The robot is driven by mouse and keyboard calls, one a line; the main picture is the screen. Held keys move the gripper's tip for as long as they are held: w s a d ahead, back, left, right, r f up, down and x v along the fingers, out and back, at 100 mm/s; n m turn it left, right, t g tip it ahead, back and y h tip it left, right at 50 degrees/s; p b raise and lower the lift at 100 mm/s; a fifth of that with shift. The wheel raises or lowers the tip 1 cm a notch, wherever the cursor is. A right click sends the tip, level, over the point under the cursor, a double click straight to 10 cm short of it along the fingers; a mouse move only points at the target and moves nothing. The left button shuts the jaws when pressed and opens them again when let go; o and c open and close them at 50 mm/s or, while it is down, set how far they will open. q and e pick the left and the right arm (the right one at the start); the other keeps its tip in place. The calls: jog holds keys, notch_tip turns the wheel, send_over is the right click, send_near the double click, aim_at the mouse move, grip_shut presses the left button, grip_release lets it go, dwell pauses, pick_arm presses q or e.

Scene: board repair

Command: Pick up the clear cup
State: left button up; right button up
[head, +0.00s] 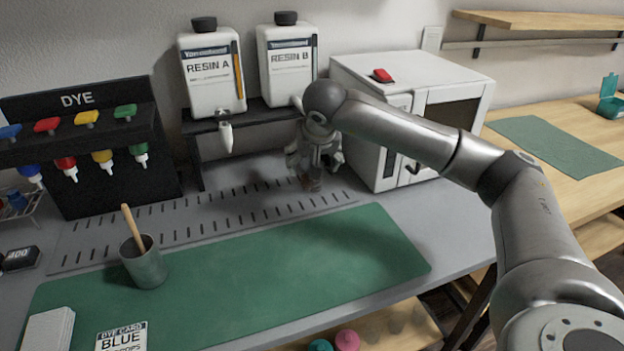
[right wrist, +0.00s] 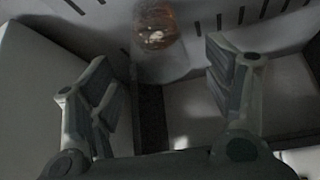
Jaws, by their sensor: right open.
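The clear cup (right wrist: 158,28) shows at the top of the right wrist view, see-through with a brownish patch in it. It stands on the grey slotted surface, just beyond my fingertips and roughly between them. In the head view, a small reddish-brown part of what looks like the cup (head: 313,184) shows below my right gripper (head: 314,163), which hides most of it. My right gripper is open, its two fingers (right wrist: 155,72) wide apart with nothing held between them. My left gripper is out of view.
Resin A (head: 213,85) and Resin B (head: 288,75) bottles stand on a dark rack (head: 193,128) behind the gripper. A white oven-like box (head: 375,130) is close on the right. A grey cup with a stick (head: 146,268) stands on the green mat (head: 290,270), mostly clear.

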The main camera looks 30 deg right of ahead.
jog(key=shift+c, duration=0.2)
jog(key=c, duration=1.5)
